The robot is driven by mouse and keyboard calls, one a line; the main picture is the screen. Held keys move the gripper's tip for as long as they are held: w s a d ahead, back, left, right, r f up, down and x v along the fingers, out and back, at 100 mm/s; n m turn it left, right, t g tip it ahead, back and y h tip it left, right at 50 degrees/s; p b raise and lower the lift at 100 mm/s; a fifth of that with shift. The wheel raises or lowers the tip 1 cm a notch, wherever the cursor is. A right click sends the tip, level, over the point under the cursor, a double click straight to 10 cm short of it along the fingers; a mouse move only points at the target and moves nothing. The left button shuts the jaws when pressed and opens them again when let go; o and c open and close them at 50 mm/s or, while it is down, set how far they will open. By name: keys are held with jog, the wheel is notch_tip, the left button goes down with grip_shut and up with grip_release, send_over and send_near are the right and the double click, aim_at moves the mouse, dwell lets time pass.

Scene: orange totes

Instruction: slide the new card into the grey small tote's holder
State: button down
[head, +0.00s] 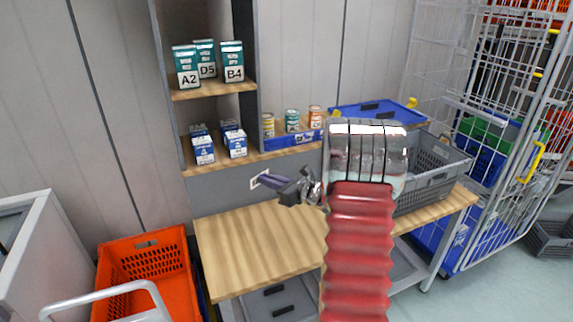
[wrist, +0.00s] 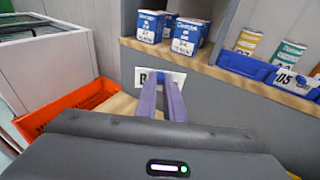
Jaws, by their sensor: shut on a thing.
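My gripper (head: 266,179) has purple fingers and is shut on a small white card (head: 255,182), held in the air above the left part of the wooden bench, in front of the grey panel. In the wrist view the card (wrist: 143,77) shows at the fingertips (wrist: 160,78), with a dark letter at its left; the fingers cover part of its print. A grey tote (head: 437,168) with slotted walls stands on the bench's right part, partly hidden behind my arm. I see no card holder on its visible sides.
The wooden bench (head: 252,245) is clear at left. Above it, shelves hold teal boxes (head: 187,66), blue-white boxes (head: 203,150) and a blue bin (head: 290,138) of cans. An orange tote (head: 150,270) is at lower left, a wire cage (head: 505,130) at right.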

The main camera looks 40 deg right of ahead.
jog(key=s+a+f+n+g+y, duration=0.2)
jog(key=a+f, duration=0.3)
jog(key=a, duration=0.6)
jog(key=s+a+f+n+g+y, duration=0.2)
jog(key=a+f+n+y, duration=0.2)
jog(key=a, duration=0.8)
jog(key=s+a+f+n+g+y, duration=0.2)
jog(key=a+f+n+y, duration=0.1)
jog(key=a, duration=0.8)
notch_tip(320, 180, down, 3)
jog(key=shift+s+a+r+y, duration=0.15)
jog(key=shift+s+y, duration=0.25)
jog(key=shift+y, duration=0.2)
jog(key=shift+s, duration=0.1)
